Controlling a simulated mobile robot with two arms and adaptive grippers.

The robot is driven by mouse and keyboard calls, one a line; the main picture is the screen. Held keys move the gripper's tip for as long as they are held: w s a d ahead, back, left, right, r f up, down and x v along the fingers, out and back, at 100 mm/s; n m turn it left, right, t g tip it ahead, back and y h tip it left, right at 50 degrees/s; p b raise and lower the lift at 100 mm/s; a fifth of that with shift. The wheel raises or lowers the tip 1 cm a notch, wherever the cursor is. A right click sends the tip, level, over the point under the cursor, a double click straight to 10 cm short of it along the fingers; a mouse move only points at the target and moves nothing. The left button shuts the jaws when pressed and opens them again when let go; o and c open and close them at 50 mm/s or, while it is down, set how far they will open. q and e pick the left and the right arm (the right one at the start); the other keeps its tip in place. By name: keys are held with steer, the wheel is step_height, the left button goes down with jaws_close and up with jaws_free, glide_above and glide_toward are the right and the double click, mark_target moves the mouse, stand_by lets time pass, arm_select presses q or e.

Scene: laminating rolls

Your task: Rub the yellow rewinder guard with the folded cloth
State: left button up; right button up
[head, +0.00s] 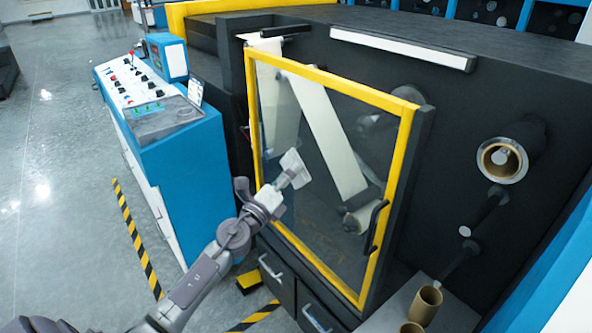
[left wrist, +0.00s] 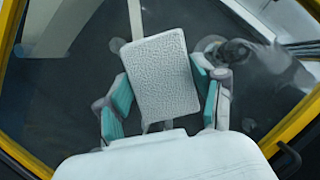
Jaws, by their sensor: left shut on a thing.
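The yellow rewinder guard (head: 340,74) is a clear panel in a yellow frame on the dark machine, with a black handle (head: 375,228) at its right side. It fills the left wrist view, where its yellow frame (left wrist: 296,121) shows at the edges. My left gripper (head: 284,183) is in front of the panel's lower left part. It is shut on the folded cloth (head: 294,166), a white textured pad. In the left wrist view the cloth (left wrist: 160,76) sits between the teal finger pads. I cannot tell whether the cloth touches the panel. My right gripper is not in view.
A blue control console (head: 180,150) with buttons stands left of the guard. Brown cardboard cores (head: 426,302) stand on a grey surface at the lower right. Drawers (head: 277,275) are below the guard. Yellow-black tape (head: 137,240) marks the floor, which is open at the left.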

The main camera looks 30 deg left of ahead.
arm_select(q)
steer(key=shift+s, duration=0.1)
steer(key=shift+s+a, duration=0.3)
steer(key=shift+s, duration=0.4)
steer(key=shift+s+a, duration=0.3)
steer(key=shift+s, duration=0.35)
